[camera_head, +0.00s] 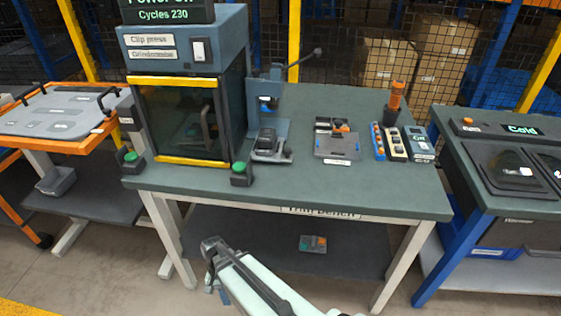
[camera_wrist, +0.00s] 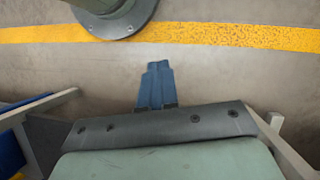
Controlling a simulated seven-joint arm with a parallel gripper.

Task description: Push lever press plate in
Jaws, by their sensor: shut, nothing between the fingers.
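The lever press (camera_head: 264,100) stands on the bench, right of the clip press cabinet. It has a blue-grey column and a long lever with a dark knob, reaching up to the right. Its plate (camera_head: 272,157) lies low at the press's front, with a dark part on it. It seems to stick out toward the bench's front; how far it is in I cannot tell. My gripper (camera_wrist: 157,70) shows in the wrist view with its blue fingers together and empty, above bare floor. In the head view my arm is low, in front of the bench and well away from the plate.
The clip press cabinet (camera_head: 180,120) has a dark front window and green buttons (camera_head: 241,170) beside it. A grey tray (camera_head: 337,146) and several small devices sit to the right. The bench top (camera_head: 310,180) is clear along its front. A lower shelf (camera_head: 270,235) holds a small item.

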